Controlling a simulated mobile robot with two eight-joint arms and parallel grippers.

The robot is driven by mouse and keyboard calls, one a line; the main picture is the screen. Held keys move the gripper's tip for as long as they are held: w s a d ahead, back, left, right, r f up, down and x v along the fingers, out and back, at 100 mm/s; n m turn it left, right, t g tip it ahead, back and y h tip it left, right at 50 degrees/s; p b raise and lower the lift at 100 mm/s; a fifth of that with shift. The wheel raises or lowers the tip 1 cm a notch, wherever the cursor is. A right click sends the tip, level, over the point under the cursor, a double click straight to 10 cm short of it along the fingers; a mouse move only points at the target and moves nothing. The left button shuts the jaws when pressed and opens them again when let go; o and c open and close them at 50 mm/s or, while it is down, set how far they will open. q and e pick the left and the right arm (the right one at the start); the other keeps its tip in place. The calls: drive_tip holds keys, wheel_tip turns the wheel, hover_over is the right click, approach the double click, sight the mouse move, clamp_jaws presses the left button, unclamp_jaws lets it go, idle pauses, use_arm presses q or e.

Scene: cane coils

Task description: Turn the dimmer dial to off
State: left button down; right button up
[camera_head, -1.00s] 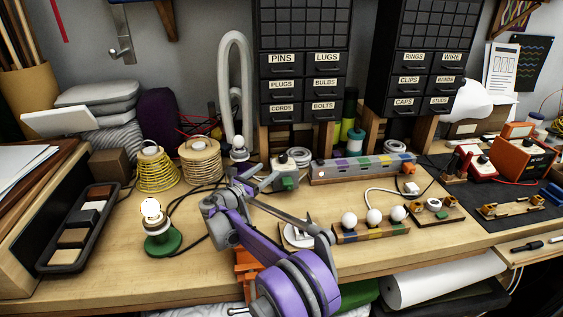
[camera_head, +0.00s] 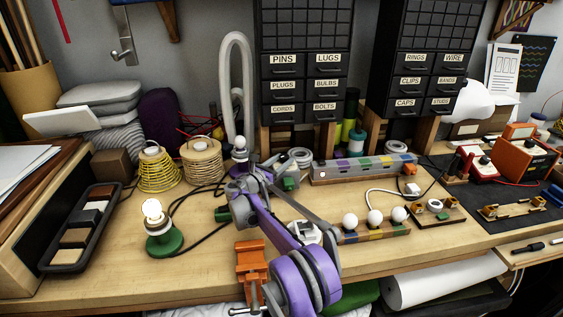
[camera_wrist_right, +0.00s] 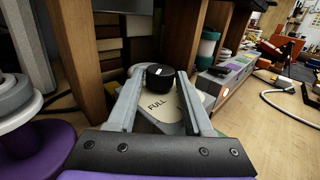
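The dimmer dial (camera_wrist_right: 160,76) is a black round knob with a white mark, on a pale box (camera_wrist_right: 161,114) with the word FULL facing me in the wrist view. My right gripper (camera_wrist_right: 161,80) has one finger on each side of the dial, close against it. In the head view my right gripper (camera_head: 266,168) reaches to the dimmer at the bench's middle and covers much of it. My left gripper is out of view.
Behind the dimmer stand wooden supports under black drawer cabinets (camera_head: 306,62). A grey strip with coloured blocks (camera_head: 362,169) lies to the right. An orange vise (camera_head: 251,262) is at the front edge, beneath my arm. Cane coils (camera_head: 202,162) stand to the left.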

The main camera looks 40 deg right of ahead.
clamp_jaws()
drive_tip(key=shift+t, duration=0.3)
drive_tip(key=shift+s+d+n+t+y+b, duration=0.2)
drive_tip(key=shift+n+t+y+b, duration=0.35)
drive_tip(key=shift+n+t, duration=0.4)
drive_tip(key=shift+s+n+t+y, duration=0.15)
drive_tip(key=shift+n+t+y, duration=1.1)
drive_tip(key=shift+t, duration=0.7)
drive_tip(key=shift+o, duration=2)
unclamp_jaws()
